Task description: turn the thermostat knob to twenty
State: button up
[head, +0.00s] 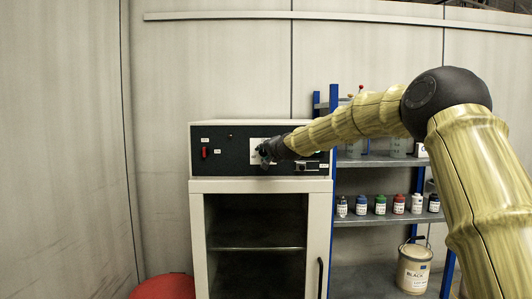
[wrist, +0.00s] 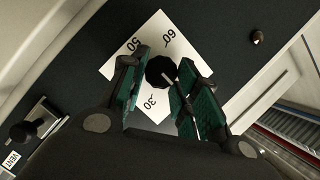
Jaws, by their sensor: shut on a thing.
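The thermostat knob (wrist: 160,70) is small, round and black. It sits on a white dial plate (wrist: 148,33) on the dark control panel. The numbers 50, 60 and 30 can be read on the plate; the rest are hidden by my gripper. My gripper (wrist: 162,88) has its two green-padded fingers on either side of the knob and is shut on it. The knob's pointer cannot be made out clearly. In the head view my gripper (head: 266,152) is at the panel and covers the knob, with part of the white plate (head: 258,143) showing.
The panel (head: 235,135) tops a pale cabinet with an open, empty-looking chamber (head: 255,215). A red switch (head: 204,153) is at its left. A black vent knob (wrist: 25,133) is near the gripper. Shelves with bottles (head: 380,204) and a paint can (head: 413,268) stand at the right.

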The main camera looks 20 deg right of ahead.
jog(key=shift+f, duration=0.1)
jog(key=o, duration=1)
jog(key=shift+s, duration=0.1)
jog(key=shift+s+d+r, duration=0.15)
jog(key=shift+s+r, duration=0.25)
jog(key=shift+s, duration=1.55)
jog(key=shift+s+d+r, duration=0.2)
jog(key=shift+s+r, duration=0.2)
jog(key=shift+s, duration=1.5)
jog(key=shift+s+d+r, duration=0.15)
jog(key=shift+s+r, duration=0.25)
jog(key=shift+s, duration=1.55)
